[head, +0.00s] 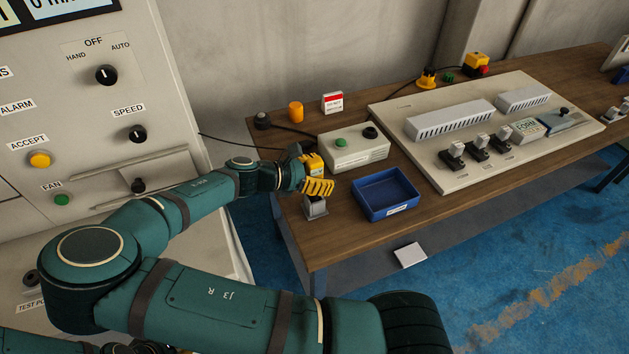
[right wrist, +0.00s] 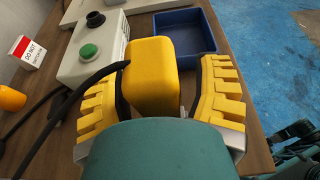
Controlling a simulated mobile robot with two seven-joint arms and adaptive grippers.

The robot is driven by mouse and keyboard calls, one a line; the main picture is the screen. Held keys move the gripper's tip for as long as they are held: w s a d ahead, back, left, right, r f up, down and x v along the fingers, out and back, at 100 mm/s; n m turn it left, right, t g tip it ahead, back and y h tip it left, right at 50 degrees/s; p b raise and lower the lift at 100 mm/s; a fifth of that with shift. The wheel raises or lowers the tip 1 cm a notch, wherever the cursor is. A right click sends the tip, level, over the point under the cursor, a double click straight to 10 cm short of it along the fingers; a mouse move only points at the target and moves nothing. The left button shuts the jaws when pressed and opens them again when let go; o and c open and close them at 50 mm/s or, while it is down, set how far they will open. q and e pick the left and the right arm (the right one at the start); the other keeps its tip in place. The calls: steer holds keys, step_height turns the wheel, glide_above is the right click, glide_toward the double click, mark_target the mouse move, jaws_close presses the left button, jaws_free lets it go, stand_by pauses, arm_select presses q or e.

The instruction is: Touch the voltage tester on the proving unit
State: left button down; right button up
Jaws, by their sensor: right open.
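A yellow block with a black cable beside it, which looks like the voltage tester (right wrist: 152,72), stands between the fingers of my right gripper (head: 314,176) in the right wrist view. It shows partly behind the gripper in the head view (head: 312,162). The gripper's yellow ribbed fingers are open, one on each side of the block, with a visible gap on the right. I cannot tell for sure which thing is the proving unit. A pale box with a green button and a black knob (head: 345,153) stands just beyond the block. My left gripper is not in view.
A blue tray (head: 372,214) lies right of the gripper on the wooden table (head: 335,247). An orange cylinder (head: 296,111) and a red-and-white sign (head: 332,102) stand behind. A large pale board (head: 440,180) with devices fills the right. A control cabinet (head: 85,130) stands left.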

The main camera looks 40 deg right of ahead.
mark_target(321, 158)
jaws_close()
stand_by(0.4)
step_height(321, 158, up, 10)
steer(key=p, duration=0.2)
steer(key=shift+p, duration=0.4)
stand_by(0.5)
